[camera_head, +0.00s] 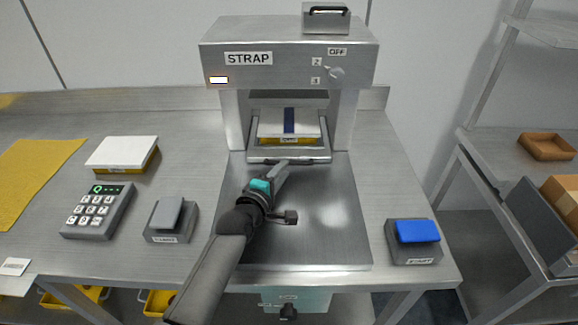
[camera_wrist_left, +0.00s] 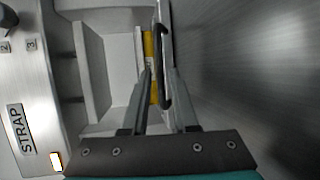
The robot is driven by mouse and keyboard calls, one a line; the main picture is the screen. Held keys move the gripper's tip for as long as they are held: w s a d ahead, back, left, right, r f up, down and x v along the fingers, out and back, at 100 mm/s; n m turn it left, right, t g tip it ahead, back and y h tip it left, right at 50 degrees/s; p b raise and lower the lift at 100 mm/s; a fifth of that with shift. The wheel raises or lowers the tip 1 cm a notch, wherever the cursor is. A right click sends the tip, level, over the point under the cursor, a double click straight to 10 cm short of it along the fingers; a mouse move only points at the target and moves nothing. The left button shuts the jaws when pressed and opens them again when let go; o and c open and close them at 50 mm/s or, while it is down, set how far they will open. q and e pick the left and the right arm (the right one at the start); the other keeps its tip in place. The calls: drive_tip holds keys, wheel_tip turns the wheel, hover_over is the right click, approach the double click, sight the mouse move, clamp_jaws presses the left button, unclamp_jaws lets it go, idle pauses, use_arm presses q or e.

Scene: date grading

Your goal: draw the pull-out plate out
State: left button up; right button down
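The pull-out plate (camera_head: 257,154) is at the front of the strapping machine's opening, with a dark bar handle (camera_head: 312,161) along its front edge. The handle also shows in the left wrist view (camera_wrist_left: 166,97). A white-topped yellow box (camera_head: 270,129) with a blue band stands in the opening. My left gripper (camera_head: 284,168) reaches to the handle from the front. In the left wrist view its fingers (camera_wrist_left: 161,78) are apart, with the handle bar showing between their tips. I cannot tell whether they touch it. My right gripper is not in view.
The strapping machine (camera_head: 285,68) stands at the back of the steel table. Left are a white-lidded box (camera_head: 122,153), a keypad (camera_head: 98,211) and a grey pedal (camera_head: 169,216). A blue-topped pedal (camera_head: 416,232) is at the right. Bare steel (camera_head: 335,225) lies before the opening.

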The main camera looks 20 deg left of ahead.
use_arm(q)
drive_tip(key=shift+b+x, duration=0.65)
drive_tip(key=shift+x, duration=1.7)
clamp_jaws()
